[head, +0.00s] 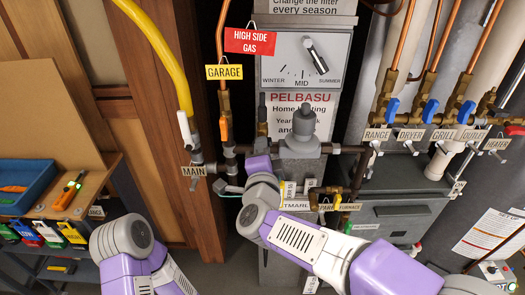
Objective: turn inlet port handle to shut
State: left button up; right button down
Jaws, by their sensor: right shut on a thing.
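My right arm comes in from the lower right, and its purple wrist is left of the grey regulator. My right gripper (262,131) is just above this wrist, narrow and dark against the pipework, and shut on a small part there. The wrist and gripper hide most of what is held, so I cannot make out the handle's shape or angle. No readable label marks the inlet port. The grey regulator (303,140) stands upright right of the gripper. My left arm shows at the lower left, its gripper outside the view.
A white-handled valve (184,128) is above the MAIN tag (194,171); an orange-handled valve (224,127) is below the GARAGE tag (224,72). Blue-handled valves (391,107) line the right. A blue tray (30,180) rests on a shelf at the left. Pipes crowd the gripper.

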jog(key=shift+f+m+b, duration=0.1)
jog(key=shift+m+b, duration=1.35)
jog(key=shift+m, duration=0.05)
jog(key=c, duration=1)
grip_release()
jog(key=shift+s, duration=0.1)
jog(key=s, duration=0.7)
jog(key=shift+w, duration=0.1)
